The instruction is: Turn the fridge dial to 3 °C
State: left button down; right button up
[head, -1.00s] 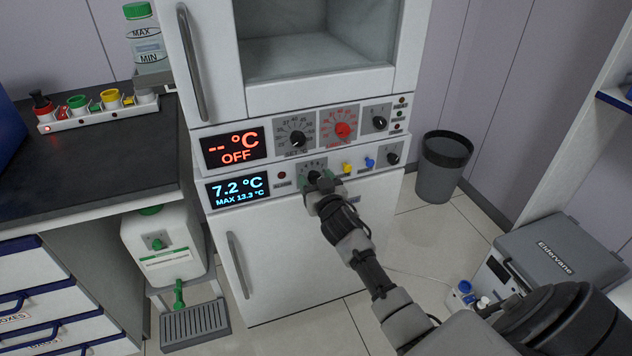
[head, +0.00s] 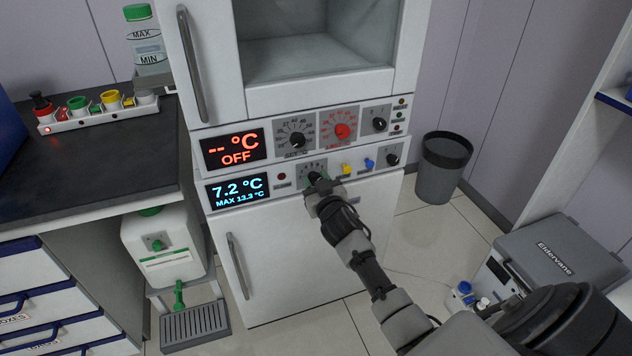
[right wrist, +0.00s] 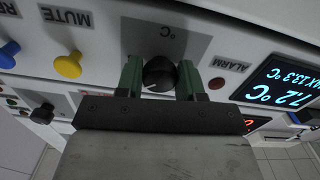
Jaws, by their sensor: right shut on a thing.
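The fridge dial (right wrist: 160,73) is a round black knob on a grey plate marked °C, seen upside down in the right wrist view. My right gripper (right wrist: 161,78) is shut on it, with one green-lined finger on each side. In the head view my right gripper (head: 320,184) covers most of the dial and its scale (head: 310,170), so the setting cannot be read. The fridge display (head: 237,190) reads 7.2 °C and MAX 13.3 °C in blue. My left gripper is not in view.
Right of the dial are a yellow button (head: 347,169), a blue button (head: 369,164) and a small black knob (head: 392,159). Above are the incubator dial (head: 297,138), a red dial (head: 342,131) and a display (head: 235,147) reading OFF. The fridge door handle (head: 240,267) is below.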

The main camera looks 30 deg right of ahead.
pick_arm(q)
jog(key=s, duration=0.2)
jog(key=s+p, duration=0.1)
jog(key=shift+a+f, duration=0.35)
pick_arm(e)
jog(key=n, duration=2.2)
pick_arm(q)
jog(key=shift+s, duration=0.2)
pick_arm(e)
jog(key=shift+n, duration=0.4)
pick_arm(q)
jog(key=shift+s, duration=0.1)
pick_arm(e)
jog(key=o, duration=0.9)
jog(key=shift+r, duration=0.1)
